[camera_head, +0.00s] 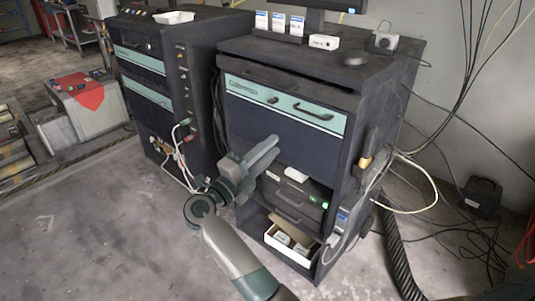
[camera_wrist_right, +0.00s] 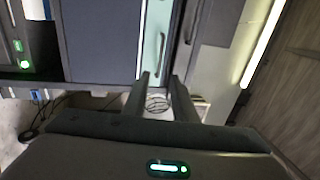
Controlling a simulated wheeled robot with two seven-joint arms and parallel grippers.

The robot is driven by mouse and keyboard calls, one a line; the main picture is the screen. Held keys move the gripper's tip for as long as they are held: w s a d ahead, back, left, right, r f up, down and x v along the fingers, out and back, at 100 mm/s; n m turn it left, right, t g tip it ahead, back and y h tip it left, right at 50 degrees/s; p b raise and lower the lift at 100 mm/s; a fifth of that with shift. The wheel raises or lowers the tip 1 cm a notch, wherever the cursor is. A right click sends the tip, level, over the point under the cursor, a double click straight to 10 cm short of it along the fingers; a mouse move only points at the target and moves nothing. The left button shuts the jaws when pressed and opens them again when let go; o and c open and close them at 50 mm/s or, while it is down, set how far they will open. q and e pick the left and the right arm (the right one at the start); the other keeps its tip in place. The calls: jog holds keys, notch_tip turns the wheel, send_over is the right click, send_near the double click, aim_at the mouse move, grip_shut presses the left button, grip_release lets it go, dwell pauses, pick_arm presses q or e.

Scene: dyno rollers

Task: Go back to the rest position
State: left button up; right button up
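My right gripper (camera_head: 264,152) is raised in front of the dark cabinet with the teal-trimmed drawer (camera_head: 284,102), with its arm coming up from the bottom of the head view. In the right wrist view its two fingers (camera_wrist_right: 161,98) stand apart with a gap between them. Nothing is held in the gap; background shows through it. My left gripper and arm are not in the head view. I cannot tell the exact distance between the right fingers and the cabinet front.
An open white box (camera_head: 291,243) with small items sits on the cabinet's low shelf, right of my forearm. A second dark cabinet (camera_head: 142,64) stands left. Cables and a black corrugated hose (camera_head: 397,254) lie right. The floor (camera_head: 95,225) at left is clear.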

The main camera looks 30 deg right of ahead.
jog(key=shift+s+a, duration=0.15)
jog(key=shift+a, duration=0.1)
jog(key=shift+f+t, duration=0.15)
jog(key=shift+t, duration=0.15)
